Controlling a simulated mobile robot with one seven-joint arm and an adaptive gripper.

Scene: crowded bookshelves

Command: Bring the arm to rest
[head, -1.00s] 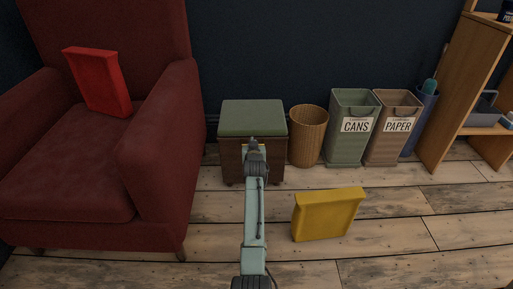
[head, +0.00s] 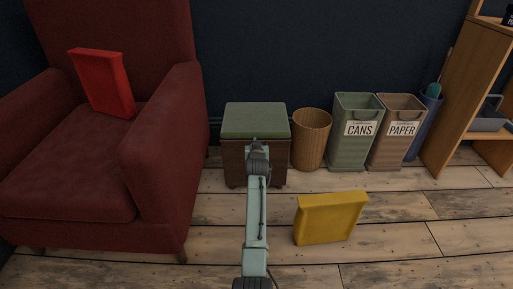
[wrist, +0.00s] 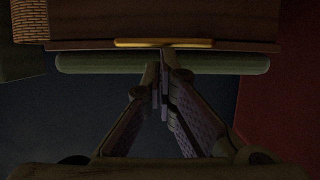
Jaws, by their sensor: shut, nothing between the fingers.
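My arm reaches forward from the bottom middle of the head view, with its end in front of the wooden stool (head: 236,165) with a green cushion (head: 255,121). In the wrist view my gripper (wrist: 161,82) is shut and empty, its two fingers together. The stool shows upside down there, with its dark wooden front (wrist: 165,20) and cushion edge (wrist: 95,64) beyond the fingertips. In the head view the fingers are mostly hidden by the wrist.
A red armchair (head: 165,155) stands left, with a red box-like object (head: 103,84) on it. A yellow object (head: 330,218) stands on the floor to the right. A wicker basket (head: 311,140), cans bin (head: 354,150), paper bin (head: 398,150) and wooden shelf (head: 460,95) line the wall.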

